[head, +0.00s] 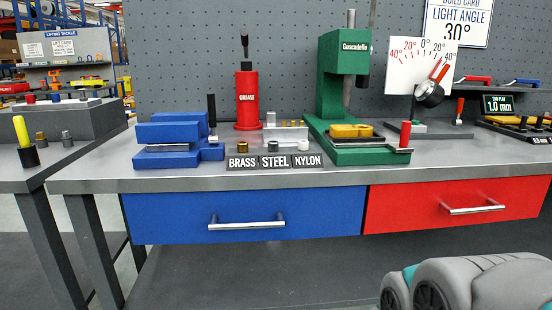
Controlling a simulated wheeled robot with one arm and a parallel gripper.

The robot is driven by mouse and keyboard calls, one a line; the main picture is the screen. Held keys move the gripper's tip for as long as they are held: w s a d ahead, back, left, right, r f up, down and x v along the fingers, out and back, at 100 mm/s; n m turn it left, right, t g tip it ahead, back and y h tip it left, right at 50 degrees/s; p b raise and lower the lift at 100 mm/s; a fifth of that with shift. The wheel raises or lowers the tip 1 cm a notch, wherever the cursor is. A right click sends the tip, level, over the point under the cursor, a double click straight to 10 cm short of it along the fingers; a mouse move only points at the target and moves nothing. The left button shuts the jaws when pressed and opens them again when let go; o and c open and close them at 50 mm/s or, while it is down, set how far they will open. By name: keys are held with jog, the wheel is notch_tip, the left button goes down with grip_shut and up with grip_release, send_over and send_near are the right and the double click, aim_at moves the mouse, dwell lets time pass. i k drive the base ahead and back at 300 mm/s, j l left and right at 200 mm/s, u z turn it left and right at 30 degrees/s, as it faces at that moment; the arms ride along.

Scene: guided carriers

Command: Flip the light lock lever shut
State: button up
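A small black lamp head (430,94) with a red pointer (441,71) sits in front of a white angle dial (420,64) at the back right of the bench. The pointer leans right, toward the dial's right-hand 20 to 40 marks. A small upright red-handled lever (459,107) stands just right of the lamp's stand, at the end of its grey base (436,130). It appears to be the light lock lever. Its mechanism is too small to make out. My gripper is not in view.
A green press (336,90) with a red-handled lever (405,134) stands left of the lamp. A blue vise (170,135) and a red grease can (247,97) are farther left. A small lit display (497,104) stands at the right. The bench front (430,155) below the lamp is clear.

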aim_at(459, 110)
jog(key=i+l, duration=0.1)
jog(key=l, duration=0.3)
jog(key=i+l, duration=0.1)
jog(key=l, duration=0.3)
jog(key=i+l, duration=0.1)
jog(key=l, duration=0.3)
jog(key=i+l+u, duration=0.1)
jog(key=l, duration=0.3)
jog(key=k+l+z, duration=0.2)
jog(key=i+j+u, duration=0.2)
